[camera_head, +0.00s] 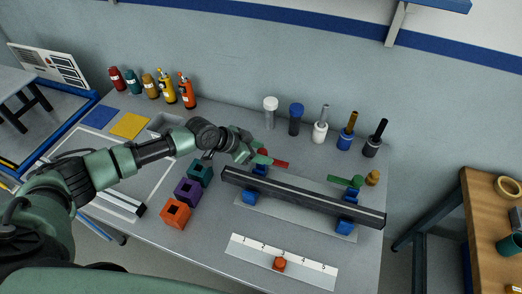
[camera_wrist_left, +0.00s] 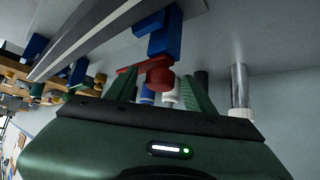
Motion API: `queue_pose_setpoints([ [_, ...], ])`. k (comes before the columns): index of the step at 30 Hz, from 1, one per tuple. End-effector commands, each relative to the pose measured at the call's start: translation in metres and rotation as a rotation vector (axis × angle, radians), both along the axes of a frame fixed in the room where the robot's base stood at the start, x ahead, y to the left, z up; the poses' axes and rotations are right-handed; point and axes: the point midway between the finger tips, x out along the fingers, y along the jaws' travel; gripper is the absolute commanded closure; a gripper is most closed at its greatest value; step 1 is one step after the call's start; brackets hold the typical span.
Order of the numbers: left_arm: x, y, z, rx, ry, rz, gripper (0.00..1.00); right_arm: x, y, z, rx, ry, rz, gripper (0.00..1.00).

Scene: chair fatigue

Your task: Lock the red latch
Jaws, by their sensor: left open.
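The red latch (camera_head: 281,164) sits on a blue block (camera_head: 261,170) at the left end of the dark beam (camera_head: 300,195). In the left wrist view the round red knob of the latch (camera_wrist_left: 158,76) shows with its flat red lever pointing left. My left gripper (camera_head: 256,157) is open at the latch. In the left wrist view the knob lies between the two green fingers of my gripper (camera_wrist_left: 160,92); whether they touch it I cannot tell. My right gripper is not in view.
A green latch (camera_head: 346,181) sits near the beam's right end. Cylinders such as the white one (camera_head: 320,132) stand behind the beam. Colored cubes, one orange (camera_head: 174,214), stand to its left. A numbered strip (camera_head: 250,248) with an orange piece (camera_head: 279,264) lies in front.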

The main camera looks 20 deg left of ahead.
Motion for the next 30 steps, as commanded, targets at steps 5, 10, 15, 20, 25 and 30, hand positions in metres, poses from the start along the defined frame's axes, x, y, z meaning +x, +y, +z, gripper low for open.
queue_pose_setpoints([
  [5,0.0000,0.0001,0.0001,0.000,0.000,0.000,0.52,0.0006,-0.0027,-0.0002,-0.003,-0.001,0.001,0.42],
  [10,0.0000,0.0002,0.0003,0.000,0.000,0.000,0.99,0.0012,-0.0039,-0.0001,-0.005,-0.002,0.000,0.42],
  [15,0.0001,0.0003,0.0004,0.000,0.000,0.000,1.00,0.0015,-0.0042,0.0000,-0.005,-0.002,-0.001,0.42],
  [20,0.0001,0.0004,0.0005,0.000,-0.001,0.001,1.00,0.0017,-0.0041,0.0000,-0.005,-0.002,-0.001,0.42],
  [25,0.0002,0.0005,0.0006,0.000,-0.001,0.001,1.00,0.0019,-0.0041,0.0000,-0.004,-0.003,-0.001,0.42],
  [30,0.0002,0.0006,0.0007,0.000,-0.001,0.001,1.00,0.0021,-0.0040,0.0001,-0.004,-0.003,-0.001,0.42],
])
